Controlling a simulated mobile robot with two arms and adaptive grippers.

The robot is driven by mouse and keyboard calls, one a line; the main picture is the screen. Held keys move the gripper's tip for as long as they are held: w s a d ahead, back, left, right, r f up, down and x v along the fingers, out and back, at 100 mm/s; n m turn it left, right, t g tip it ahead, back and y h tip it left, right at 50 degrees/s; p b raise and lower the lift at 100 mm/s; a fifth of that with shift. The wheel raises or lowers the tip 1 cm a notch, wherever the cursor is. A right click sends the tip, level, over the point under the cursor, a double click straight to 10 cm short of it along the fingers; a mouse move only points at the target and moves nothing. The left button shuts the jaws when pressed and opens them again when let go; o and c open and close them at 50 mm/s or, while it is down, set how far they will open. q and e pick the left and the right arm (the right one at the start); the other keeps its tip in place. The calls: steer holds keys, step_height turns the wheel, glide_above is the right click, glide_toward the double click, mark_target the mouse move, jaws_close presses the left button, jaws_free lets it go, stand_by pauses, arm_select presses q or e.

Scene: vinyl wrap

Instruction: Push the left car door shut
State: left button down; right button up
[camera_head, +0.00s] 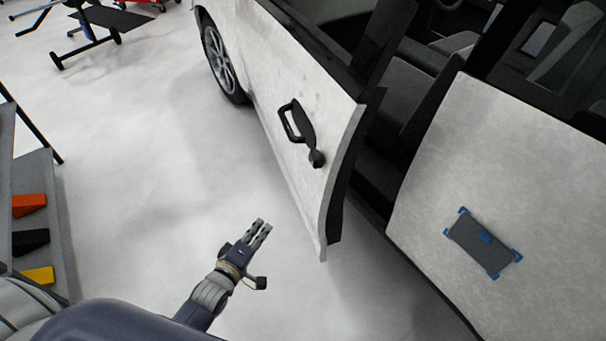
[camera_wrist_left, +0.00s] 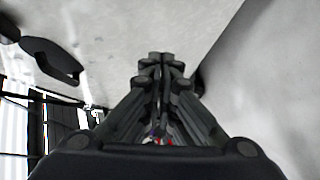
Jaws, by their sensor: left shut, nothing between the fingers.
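The left car door (camera_head: 290,110) is white and stands ajar, swung out from the car body, with the dark seats showing through the gap. Its black handle (camera_head: 298,125) is on the outer panel. My left gripper (camera_head: 263,228) is shut and empty, in front of the door's outer side and to the left of its lower rear edge. It appears apart from the door in the head view. The left wrist view shows the shut fingers (camera_wrist_left: 161,62) with the pale door panel (camera_wrist_left: 120,30) beyond them and the black handle (camera_wrist_left: 52,62) at the left. My right gripper is out of view.
A grey shelf (camera_head: 58,215) with orange, black and yellow blocks stands at the left. Pale floor (camera_head: 150,150) is clear between the shelf and the car.

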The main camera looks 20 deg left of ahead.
arm_select(q)
step_height(320, 180, up, 10)
steer(key=w+d+n+t+h, duration=0.1)
steer(key=w+n+t, duration=0.1)
steer(key=w, duration=0.1)
glide_toward(304, 162)
steer(key=w+a, duration=0.2)
steer(key=w, duration=0.1)
steer(key=d, duration=0.1)
steer(key=w, duration=0.1)
steer(key=d, duration=0.1)
steer(key=shift+w+d+f, duration=0.25)
steer(key=shift+w+d, duration=0.05)
steer(key=shift+d, duration=0.05)
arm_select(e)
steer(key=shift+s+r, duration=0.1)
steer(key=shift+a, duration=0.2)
